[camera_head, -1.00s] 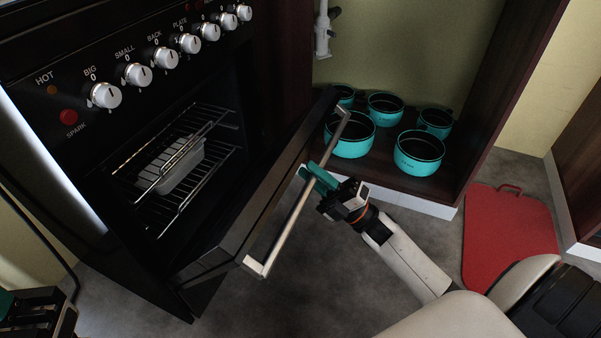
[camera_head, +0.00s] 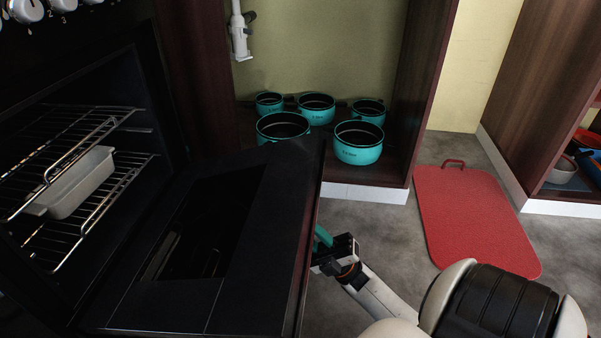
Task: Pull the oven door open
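The black oven door (camera_head: 262,240) stands wide open, swung out to the right, with its inner side and dark window facing me. Its handle is on the far side and hidden. My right gripper (camera_head: 322,243) is at the door's outer edge, behind it. One teal finger shows past the edge; the rest of the fingertips are hidden, so I cannot tell whether they hold the handle. The oven cavity (camera_head: 110,80) at left is open, with wire racks (camera_head: 95,190) and a grey baking dish (camera_head: 75,185) on a rack. My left gripper is out of view.
Several teal pots (camera_head: 358,142) stand in an open cabinet behind the door. A red cutting board (camera_head: 475,220) lies on the grey floor to the right. Another cabinet (camera_head: 540,100) stands at far right. Some bare floor shows around my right arm.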

